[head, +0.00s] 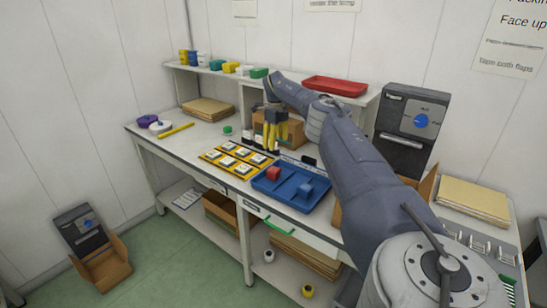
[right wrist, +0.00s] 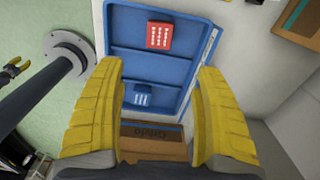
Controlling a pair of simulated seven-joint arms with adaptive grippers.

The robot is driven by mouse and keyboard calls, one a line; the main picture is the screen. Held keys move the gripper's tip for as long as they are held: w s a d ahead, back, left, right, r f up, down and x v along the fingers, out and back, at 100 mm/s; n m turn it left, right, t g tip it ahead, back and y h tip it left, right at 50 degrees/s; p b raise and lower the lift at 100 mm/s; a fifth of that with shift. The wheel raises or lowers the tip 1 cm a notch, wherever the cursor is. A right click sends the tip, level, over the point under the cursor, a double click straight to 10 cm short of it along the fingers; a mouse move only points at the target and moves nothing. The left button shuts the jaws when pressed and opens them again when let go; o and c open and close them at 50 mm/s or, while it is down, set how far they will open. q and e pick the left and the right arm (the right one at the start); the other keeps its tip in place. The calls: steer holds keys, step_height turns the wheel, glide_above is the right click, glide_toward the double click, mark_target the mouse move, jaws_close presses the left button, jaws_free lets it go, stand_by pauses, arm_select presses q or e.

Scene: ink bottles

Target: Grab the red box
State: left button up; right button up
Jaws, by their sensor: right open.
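The red box (head: 273,174) lies in the blue tray (head: 262,187) on the bench. It also shows in the right wrist view (right wrist: 158,36), in the tray's upper compartment, with white marks on its face. My right gripper (head: 274,148) points down behind the tray, apart from the red box. In the right wrist view its yellow fingers (right wrist: 160,76) are spread wide with nothing between them, and the red box is beyond the tips. A small yellow-fingered gripper (right wrist: 14,69) at the left edge of that view looks like my left one; its opening is unclear.
A blue box (head: 305,190) shares the tray, in another compartment (right wrist: 142,97). A yellow rack of white-topped items (head: 237,160) lies left of the tray. Dark bottles (head: 258,141) stand by my gripper. A cardboard box (head: 294,131) is behind, below a shelf with a red tray (head: 335,86).

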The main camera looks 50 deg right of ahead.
mark_target(275, 170)
step_height(275, 170, down, 15)
steer(key=shift+a+f, duration=0.15)
steer(key=shift+f, duration=0.05)
stand_by(0.6)
steer(key=shift+c, duration=0.5)
steer(key=c, duration=1.2)
steer(key=shift+r, duration=0.1)
